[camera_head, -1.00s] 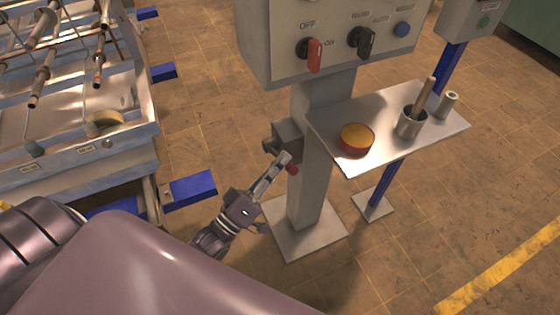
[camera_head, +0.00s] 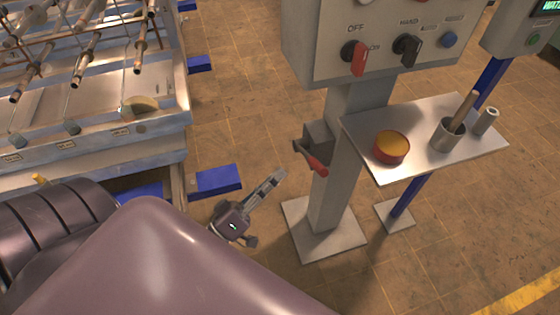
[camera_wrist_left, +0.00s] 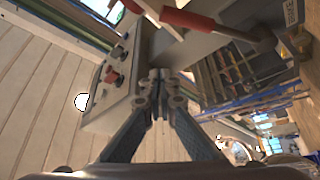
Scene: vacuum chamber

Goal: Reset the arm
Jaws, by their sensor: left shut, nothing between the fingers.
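My left gripper (camera_head: 277,177) is in the lower middle of the head view, left of the grey control post. Its fingers are together and hold nothing. A small grey block with a red-handled lever (camera_head: 312,158) is on the left side of the post, to the right of my fingertips, with a gap between them. In the left wrist view my fingers (camera_wrist_left: 158,80) meet at the tips, and the red handle (camera_wrist_left: 190,20) crosses above them. My right gripper is not in view.
The control box (camera_head: 390,40) has a red switch, a black switch and a blue button. A metal shelf (camera_head: 425,165) holds a red tin (camera_head: 391,148), a cup (camera_head: 448,134) with a stick, and a small cylinder. A metal frame machine (camera_head: 90,140) stands at left. Open floor lies below.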

